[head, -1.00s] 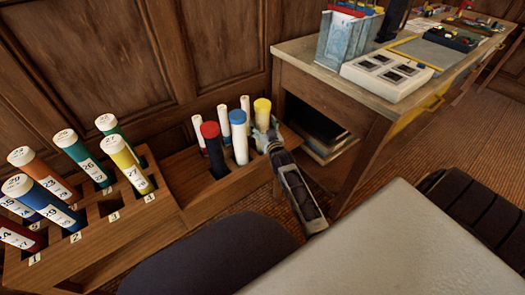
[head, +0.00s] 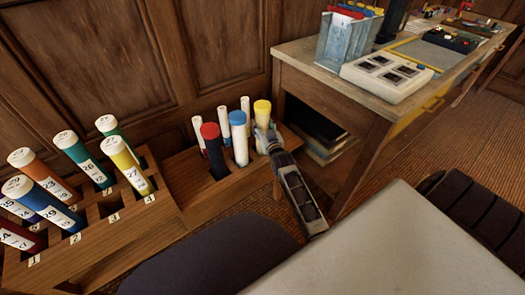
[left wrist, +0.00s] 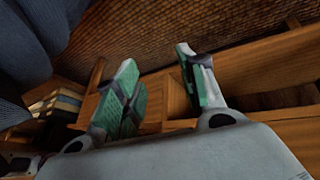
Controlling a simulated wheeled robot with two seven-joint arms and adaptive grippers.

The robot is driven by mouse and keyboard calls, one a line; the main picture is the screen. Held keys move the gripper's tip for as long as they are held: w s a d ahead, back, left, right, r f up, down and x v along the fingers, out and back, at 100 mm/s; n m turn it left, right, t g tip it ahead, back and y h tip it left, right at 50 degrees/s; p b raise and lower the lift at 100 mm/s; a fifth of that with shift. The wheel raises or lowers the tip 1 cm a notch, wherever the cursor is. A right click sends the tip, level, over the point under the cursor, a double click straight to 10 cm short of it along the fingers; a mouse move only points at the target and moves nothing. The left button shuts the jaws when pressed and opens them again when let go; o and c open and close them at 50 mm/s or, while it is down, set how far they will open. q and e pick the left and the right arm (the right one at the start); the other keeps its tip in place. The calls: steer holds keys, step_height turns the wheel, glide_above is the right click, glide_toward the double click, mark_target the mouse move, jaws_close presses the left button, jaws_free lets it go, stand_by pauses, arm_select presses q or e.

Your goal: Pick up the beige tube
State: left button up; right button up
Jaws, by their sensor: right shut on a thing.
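The beige tube with a yellow cap (head: 262,107) stands upright at the right end of the low wooden rack (head: 222,181). My right gripper (head: 266,138) is at this tube, just below its cap, and is shut on it. The fingers and my wrist hide the tube's lower part. The tube still stands in the rack's area. My left gripper (left wrist: 160,90) shows only in the left wrist view. Its green-padded fingers are apart with nothing between them, above wooden racking.
Beside the beige tube stand a blue-capped tube (head: 239,143), a red-capped black tube (head: 213,148) and white tubes. A numbered rack (head: 100,235) with several tubes is at left. A wooden desk (head: 330,95) stands close on the right. A pale tabletop (head: 400,245) is in front.

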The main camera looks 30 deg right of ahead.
mark_target(263, 105)
steer(key=shift+r, duration=0.1)
steer(key=shift+r+p, duration=0.35)
steer(key=shift+r, duration=0.4)
step_height(263, 105, up, 10)
steer(key=p, duration=0.3)
steer(key=shift+r+p, duration=0.15)
steer(key=shift+p, duration=0.25)
step_height(263, 105, up, 5)
steer(key=shift+f+p, duration=0.2)
steer(key=shift+p, duration=0.5)
steer(key=shift+r, duration=0.7)
arm_select(q)
steer(key=s+a+r+g+y, duration=0.1)
steer(key=a+r+g, duration=0.1)
steer(key=r, duration=0.4)
steer(key=shift+s+a+r+y, duration=0.2)
steer(key=shift+a+y, duration=0.2)
steer(key=shift+a, duration=0.2)
steer(key=shift+r, duration=0.1)
